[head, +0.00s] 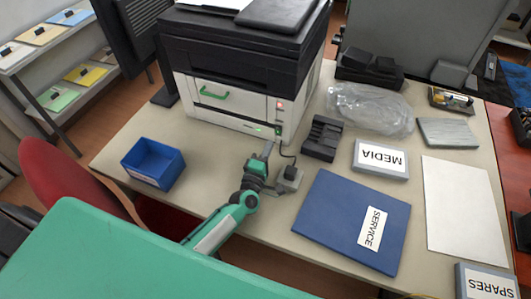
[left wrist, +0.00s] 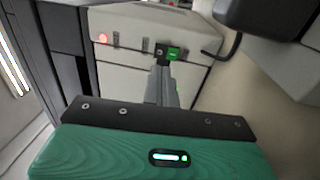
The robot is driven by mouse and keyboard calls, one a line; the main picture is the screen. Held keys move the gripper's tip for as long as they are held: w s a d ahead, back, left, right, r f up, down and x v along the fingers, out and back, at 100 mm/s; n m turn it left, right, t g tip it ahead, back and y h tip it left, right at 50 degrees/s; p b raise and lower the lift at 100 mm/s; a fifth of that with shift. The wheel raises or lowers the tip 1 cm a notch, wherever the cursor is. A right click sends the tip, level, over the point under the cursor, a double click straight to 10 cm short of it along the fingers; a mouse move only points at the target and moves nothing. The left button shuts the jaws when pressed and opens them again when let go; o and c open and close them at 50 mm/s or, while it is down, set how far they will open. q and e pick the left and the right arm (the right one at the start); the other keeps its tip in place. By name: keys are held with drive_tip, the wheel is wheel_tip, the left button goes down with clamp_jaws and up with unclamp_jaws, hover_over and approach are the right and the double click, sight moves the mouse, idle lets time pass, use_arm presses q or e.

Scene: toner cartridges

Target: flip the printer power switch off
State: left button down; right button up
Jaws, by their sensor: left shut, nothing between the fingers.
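The printer (head: 235,95) is a black and off-white box standing at the back left of the desk. A red light (head: 280,105) glows on its front right edge, and a green-lit power switch (head: 278,130) is low on the same corner. My left gripper (head: 268,149) is shut and empty, just in front of that corner. In the left wrist view the green switch (left wrist: 175,53) lies right by the shut fingertips (left wrist: 162,62), slightly to their right. I cannot tell whether they touch it. The red light (left wrist: 102,38) also shows there. My right gripper is not in view.
A power block with a cord (head: 288,180) lies close right of my left gripper. A dark cradle (head: 322,138), a MEDIA box (head: 380,158) and a blue SERVICE folder (head: 345,220) lie further right. A blue bin (head: 152,165) stands at left. Bare desk lies between bin and gripper.

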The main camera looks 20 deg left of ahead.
sight(278, 128)
use_arm(q)
drive_tip(key=w, duration=0.4)
drive_tip(key=shift+r, duration=0.3)
drive_tip(key=shift+w+d+p, duration=0.1)
drive_tip(key=shift+w+p, duration=0.25)
drive_tip(key=shift+w, duration=0.35)
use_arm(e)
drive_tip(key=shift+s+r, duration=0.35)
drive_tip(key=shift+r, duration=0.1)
use_arm(q)
drive_tip(key=shift+w, duration=0.15)
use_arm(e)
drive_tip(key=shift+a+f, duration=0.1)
